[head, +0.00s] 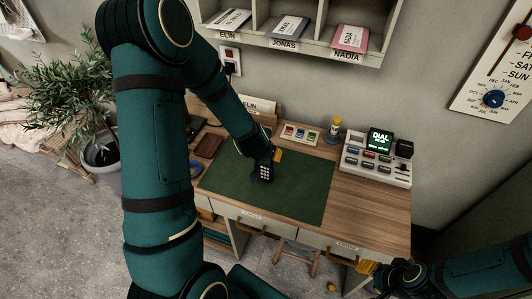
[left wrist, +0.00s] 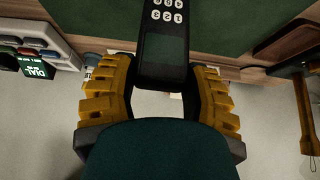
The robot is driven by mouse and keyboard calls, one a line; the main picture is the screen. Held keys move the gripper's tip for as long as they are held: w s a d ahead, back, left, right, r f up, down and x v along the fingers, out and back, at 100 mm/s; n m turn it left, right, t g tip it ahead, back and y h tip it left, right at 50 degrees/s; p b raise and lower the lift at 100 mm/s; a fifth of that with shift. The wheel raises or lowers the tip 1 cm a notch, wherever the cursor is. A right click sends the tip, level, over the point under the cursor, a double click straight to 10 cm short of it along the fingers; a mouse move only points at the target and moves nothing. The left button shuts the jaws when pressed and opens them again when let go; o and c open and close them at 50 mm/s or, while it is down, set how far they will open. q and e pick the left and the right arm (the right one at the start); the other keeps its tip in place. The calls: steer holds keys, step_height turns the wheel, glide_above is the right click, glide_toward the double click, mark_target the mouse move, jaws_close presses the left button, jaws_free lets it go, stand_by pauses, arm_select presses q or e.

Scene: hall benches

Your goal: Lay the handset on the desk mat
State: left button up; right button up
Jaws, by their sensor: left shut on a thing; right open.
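The handset (head: 264,173) is black with pale keys and a small screen. My left gripper (head: 274,155) is shut on it, and the left wrist view shows the handset (left wrist: 164,55) between the yellow fingers (left wrist: 158,92). The handset is over the dark green desk mat (head: 305,196), tilted with its keys facing the head camera. I cannot tell whether its lower end touches the mat. The mat also shows in the left wrist view (left wrist: 225,25). My right gripper (head: 358,277) is open and empty in front of the desk's right front edge.
A console with a "DIAL" screen (head: 376,166) stands at the desk's right. A tray of coloured pieces (head: 299,134) and a yellow-topped bottle (head: 334,131) are behind the mat. A brown tray (head: 208,146) lies at left. The mat's right part is clear.

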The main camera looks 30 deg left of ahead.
arm_select(q)
steer(key=o, duration=1.3)
steer(key=shift+f, duration=0.15)
steer(key=shift+r, duration=0.35)
steer(key=p+v, duration=0.4)
steer(key=v, duration=0.7)
steer(key=s+d+f+g+h, duration=0.1)
steer(key=s+d+f, duration=0.1)
steer(key=d+f, duration=0.3)
steer(key=s+d+f+g+h, duration=0.1)
steer(key=s+d+f+h, duration=0.1)
steer(key=d+f, duration=0.3)
steer(key=s+d+f+g+h, duration=0.2)
steer(key=d+f, duration=0.3)
steer(key=d, duration=0.5)
steer(key=shift+s+f+m+p, duration=0.15)
steer(key=shift+s+m+p, duration=0.2)
steer(key=shift+s, duration=0.3)
